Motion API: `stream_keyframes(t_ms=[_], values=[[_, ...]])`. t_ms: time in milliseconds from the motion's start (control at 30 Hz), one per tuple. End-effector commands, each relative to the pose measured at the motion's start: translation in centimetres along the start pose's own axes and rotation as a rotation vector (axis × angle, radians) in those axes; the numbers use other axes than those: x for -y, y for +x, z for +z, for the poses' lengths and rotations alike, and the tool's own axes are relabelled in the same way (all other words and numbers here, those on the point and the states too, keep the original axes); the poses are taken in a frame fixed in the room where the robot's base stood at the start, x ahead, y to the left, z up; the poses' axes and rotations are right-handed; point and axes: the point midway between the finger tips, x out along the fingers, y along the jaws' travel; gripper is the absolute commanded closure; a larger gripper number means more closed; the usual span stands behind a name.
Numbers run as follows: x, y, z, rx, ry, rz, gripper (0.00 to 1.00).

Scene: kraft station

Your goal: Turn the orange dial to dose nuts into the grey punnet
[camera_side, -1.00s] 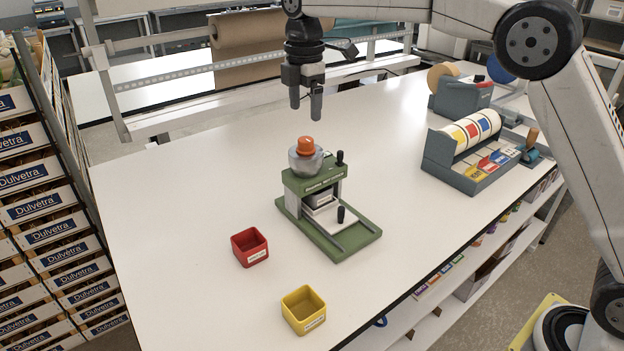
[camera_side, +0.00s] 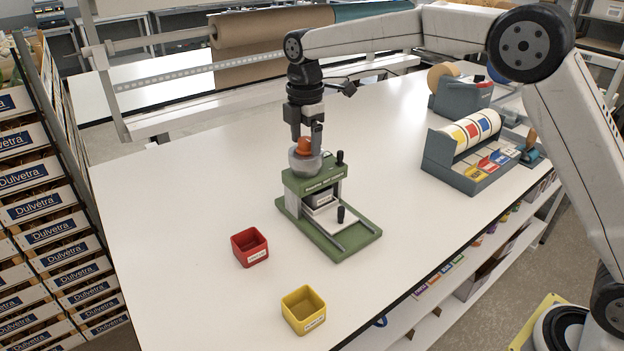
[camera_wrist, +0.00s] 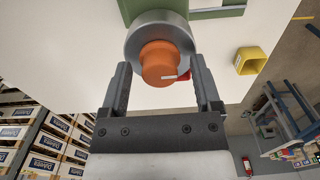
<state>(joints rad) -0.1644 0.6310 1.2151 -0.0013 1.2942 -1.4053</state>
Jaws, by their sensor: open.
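The orange dial (camera_side: 303,146) sits on top of a grey round hopper (camera_side: 305,165) on the green dosing machine (camera_side: 310,184). My gripper (camera_side: 307,139) is open, pointing down at the dial from above. In the wrist view the dial (camera_wrist: 158,62) shows a pale mark near its edge, and my fingers (camera_wrist: 161,70) stand on either side of it with visible gaps. Under the machine's head is a grey boxy shape with a white label (camera_side: 321,202); I cannot tell whether it is the grey punnet. No nuts can be made out.
A red punnet (camera_side: 249,247) and a yellow punnet (camera_side: 304,309) stand on the white table (camera_side: 190,230) in front of the machine. Black-knobbed handles (camera_side: 341,213) rise from the machine. A label dispenser (camera_side: 470,153) stands at right. The table's left part is clear.

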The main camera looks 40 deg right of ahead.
Motion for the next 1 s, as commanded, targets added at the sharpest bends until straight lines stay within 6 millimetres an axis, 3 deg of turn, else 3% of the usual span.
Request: stream_keyframes(t_ms=[33, 67, 300, 667, 1000], values=[[0.0, -0.01, 0.0, 0.0, 0.0, 0.0, 0.19], [0.0, -0.01, 0.0, 0.0, 0.0, 0.0, 0.25], [0.0, -0.04, 0.0, 0.0, 0.0, 0.0, 1.0], [0.0, -0.07, 0.0, 0.0, 0.029, 0.0, 1.0], [-0.01, -0.08, 0.0, -0.001, 0.197, -0.002, 1.0]])
